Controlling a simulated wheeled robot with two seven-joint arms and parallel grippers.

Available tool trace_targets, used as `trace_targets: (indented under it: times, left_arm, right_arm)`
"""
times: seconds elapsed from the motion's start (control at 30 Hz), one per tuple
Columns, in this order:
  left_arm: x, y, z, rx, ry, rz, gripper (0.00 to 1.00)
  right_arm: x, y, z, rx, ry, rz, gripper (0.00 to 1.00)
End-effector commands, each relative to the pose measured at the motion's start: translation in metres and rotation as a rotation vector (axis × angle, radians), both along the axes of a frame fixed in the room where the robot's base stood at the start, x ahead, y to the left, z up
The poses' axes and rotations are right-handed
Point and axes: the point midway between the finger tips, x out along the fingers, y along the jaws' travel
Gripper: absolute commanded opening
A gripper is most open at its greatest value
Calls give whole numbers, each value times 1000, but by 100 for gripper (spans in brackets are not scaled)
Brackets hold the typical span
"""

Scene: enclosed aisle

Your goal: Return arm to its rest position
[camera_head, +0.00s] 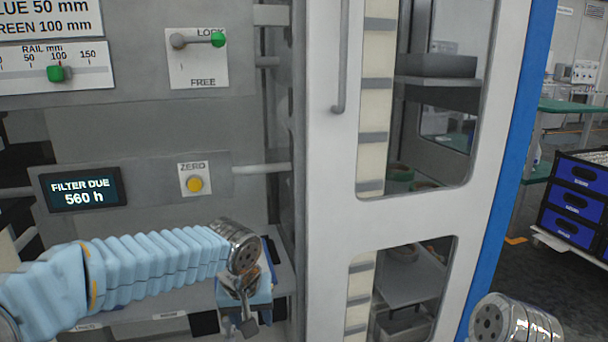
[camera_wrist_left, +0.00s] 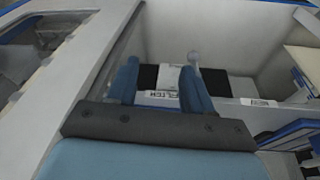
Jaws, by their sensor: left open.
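My left arm, in a pale blue ribbed sleeve, comes in from the left in the head view and ends in a silver wrist. My left gripper (camera_head: 246,300) hangs below that wrist, in front of the lower shelf of the grey machine. In the left wrist view its two blue fingers stand apart, so the gripper (camera_wrist_left: 160,84) is open, with nothing between them.
A display (camera_head: 83,190) reads "FILTER DUE 560 h", beside a yellow ZERO button (camera_head: 194,184). A green-tipped lever (camera_head: 217,40) points to LOCK. A white windowed door (camera_head: 330,200) stands close right of my left gripper. Blue crates (camera_head: 572,202) stand far right.

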Motion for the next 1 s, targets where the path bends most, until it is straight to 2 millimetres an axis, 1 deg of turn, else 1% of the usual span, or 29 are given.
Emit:
trace_targets:
  times: [0.03,0.07,0.17,0.2,0.27,0.3,0.37,0.4,0.47,0.5,0.6,0.7,0.8,1.0]
  left_arm:
    - [0,-2,-24,-16,28,-19,51]
    - [0,-5,-37,-29,40,-32,51]
    - [-4,-12,-93,-88,87,-77,51]
    - [-9,-14,-120,-117,109,-93,51]
    - [-21,-17,-167,-172,144,-109,51]
    - [-33,-18,-200,-212,165,-114,51]
    - [-55,-17,-248,-268,188,-107,51]
    - [-72,-15,-276,-298,197,-94,51]
    - [-99,-10,-311,-328,203,-66,51]
    - [-116,-6,-330,-338,205,-47,51]
    - [-154,4,-362,-338,204,-6,51]
    - [-177,12,-377,-324,199,17,51]
    - [-186,16,-383,-313,194,26,51]
    - [-186,16,-383,-311,190,25,51]
  right_arm:
    - [0,0,0,0,0,0,55]
    - [0,0,0,0,0,0,55]
    - [0,0,0,0,0,0,55]
    - [0,0,0,0,0,0,55]
    - [0,0,0,0,0,0,55]
    - [0,0,0,0,0,0,55]
    - [0,0,0,0,0,0,55]
    - [0,0,0,0,0,0,55]
    - [0,0,0,0,0,0,55]
    - [0,0,0,0,0,0,55]
    - [0,0,0,0,0,0,55]
    - [0,0,0,0,0,0,55]
    - [0,0,0,0,0,0,55]
    - [0,0,0,0,0,0,55]
